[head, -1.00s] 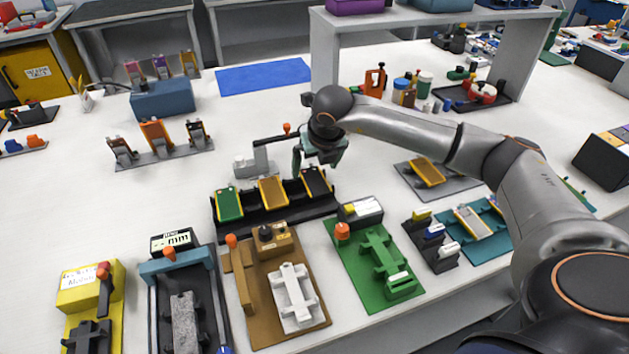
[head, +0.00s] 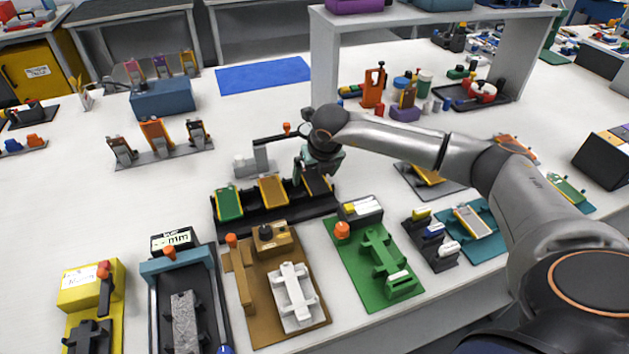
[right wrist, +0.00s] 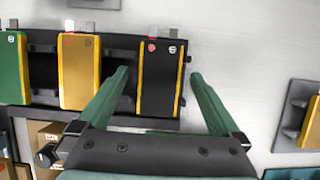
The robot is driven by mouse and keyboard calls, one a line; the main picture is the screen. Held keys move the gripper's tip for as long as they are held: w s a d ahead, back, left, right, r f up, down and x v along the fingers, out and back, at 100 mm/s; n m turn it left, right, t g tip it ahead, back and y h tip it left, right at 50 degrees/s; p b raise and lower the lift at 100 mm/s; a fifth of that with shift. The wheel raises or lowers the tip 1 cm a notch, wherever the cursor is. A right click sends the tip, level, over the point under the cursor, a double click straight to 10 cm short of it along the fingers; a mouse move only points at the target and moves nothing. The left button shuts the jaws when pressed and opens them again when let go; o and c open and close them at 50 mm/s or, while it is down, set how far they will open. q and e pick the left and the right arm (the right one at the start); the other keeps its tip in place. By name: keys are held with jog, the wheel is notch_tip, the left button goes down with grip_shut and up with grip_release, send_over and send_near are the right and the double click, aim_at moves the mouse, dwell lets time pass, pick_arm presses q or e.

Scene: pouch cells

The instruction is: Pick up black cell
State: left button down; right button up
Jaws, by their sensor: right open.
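The black cell (head: 316,184) has yellow edges and lies in the right slot of a black rack (head: 262,221). The gold cell (head: 272,190) and the green cell (head: 228,203) lie in the slots to its left. In the right wrist view the black cell (right wrist: 159,77) sits ahead, between the open green fingers. My right gripper (head: 318,176) is over the rack's right end in the head view, partly hiding the black cell. It also shows in the right wrist view (right wrist: 160,85), its fingers apart on either side of the cell; contact cannot be told. My left gripper is not in view.
A grey fixture with an orange-knobbed lever (head: 262,158) stands just behind the rack. A brown fixture (head: 275,285) and a green fixture (head: 378,265) stand in front. Another gold cell on a grey plate (head: 426,177) lies to the right.

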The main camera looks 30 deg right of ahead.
jog(key=shift+f, duration=0.15)
jog(key=shift+c, duration=0.2)
jog(key=c, duration=1.3)
